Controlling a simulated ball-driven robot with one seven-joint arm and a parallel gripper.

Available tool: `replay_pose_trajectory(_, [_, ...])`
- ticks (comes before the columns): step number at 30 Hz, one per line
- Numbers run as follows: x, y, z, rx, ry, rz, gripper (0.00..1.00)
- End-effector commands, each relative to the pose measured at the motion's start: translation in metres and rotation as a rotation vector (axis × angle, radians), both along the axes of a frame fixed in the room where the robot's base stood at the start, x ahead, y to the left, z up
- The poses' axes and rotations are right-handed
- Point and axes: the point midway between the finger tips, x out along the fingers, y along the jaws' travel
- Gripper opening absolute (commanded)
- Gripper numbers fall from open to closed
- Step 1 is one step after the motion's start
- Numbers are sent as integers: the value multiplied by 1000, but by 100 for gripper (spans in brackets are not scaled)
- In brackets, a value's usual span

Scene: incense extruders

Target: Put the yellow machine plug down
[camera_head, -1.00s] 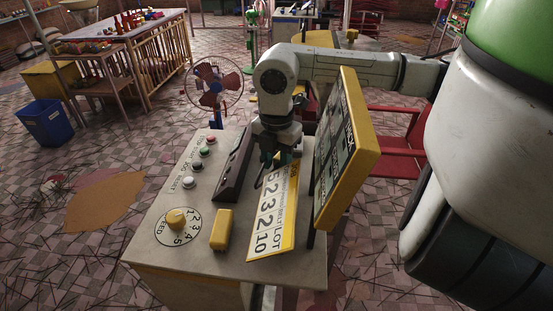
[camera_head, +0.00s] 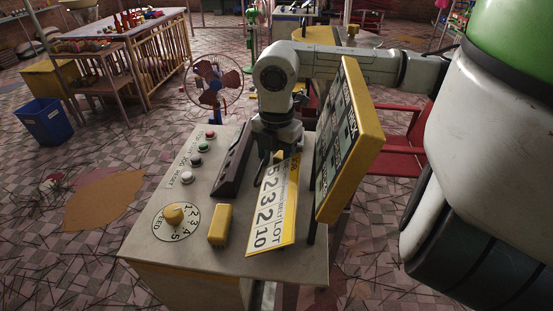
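My gripper (camera_head: 277,140) points down over the far part of the grey console top, between the dark sloped block and the tilted screen panel. Its fingertips are mostly hidden, so I cannot tell whether they are open or shut. A small yellow piece (camera_head: 278,156) shows just below the gripper, at the top edge of the LOT number card; it may be the yellow machine plug, but it is too small to be sure. I cannot tell whether it is held or resting. A separate yellow block (camera_head: 220,225) lies on the console near its front, apart from my gripper.
The console top (camera_head: 185,245) carries a yellow speed knob (camera_head: 174,213), several coloured buttons, the dark sloped block (camera_head: 232,165), the LOT card (camera_head: 273,215) and the yellow-framed screen (camera_head: 350,140). A fan (camera_head: 214,84) stands behind. Bare console surface shows at front left.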

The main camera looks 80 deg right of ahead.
Motion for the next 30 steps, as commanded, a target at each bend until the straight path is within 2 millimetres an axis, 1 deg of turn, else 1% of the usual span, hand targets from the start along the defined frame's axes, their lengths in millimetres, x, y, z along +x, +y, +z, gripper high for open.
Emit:
replay_pose_trajectory(1, [0,0,0,0,0,0,57])
replay_pose_trajectory(3, [0,0,0,0,0,0,63])
replay_pose_trajectory(11, [0,0,1,0,0,0,63])
replay_pose_trajectory(19, [0,-1,19,-3,0,-1,63])
replay_pose_trajectory(20, [0,-2,23,-5,0,0,63])
replay_pose_trajectory(27, [0,-1,77,-6,1,0,63])
replay_pose_trajectory(30, [0,-1,97,-5,1,0,63])
